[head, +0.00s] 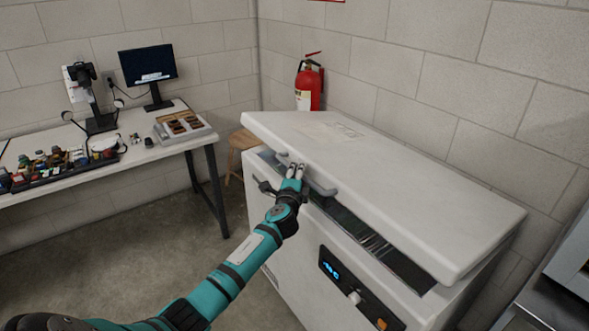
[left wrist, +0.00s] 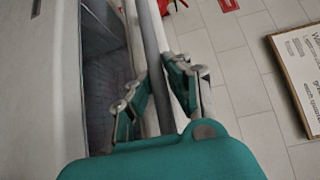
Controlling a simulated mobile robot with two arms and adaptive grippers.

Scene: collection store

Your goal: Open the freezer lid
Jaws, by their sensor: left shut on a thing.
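The white chest freezer (head: 285,235) stands against the back wall. Its lid (head: 400,185) is partly raised at the front, and a dark gap shows the inside between lid and body. A grey bar handle (head: 322,188) runs along the lid's front edge. My left gripper (head: 294,172) is shut on the handle; in the left wrist view the handle (left wrist: 150,40) passes between its two fingers (left wrist: 158,88). The freezer interior (left wrist: 104,70) shows left of the handle there. My right gripper is in neither view.
A table (head: 130,155) with a monitor (head: 148,68), a tray and small items stands at the left. A wooden stool (head: 243,140) and a red fire extinguisher (head: 308,86) are behind the freezer's left end. A metal-topped unit (head: 550,300) is at the right edge. Floor left of the freezer is clear.

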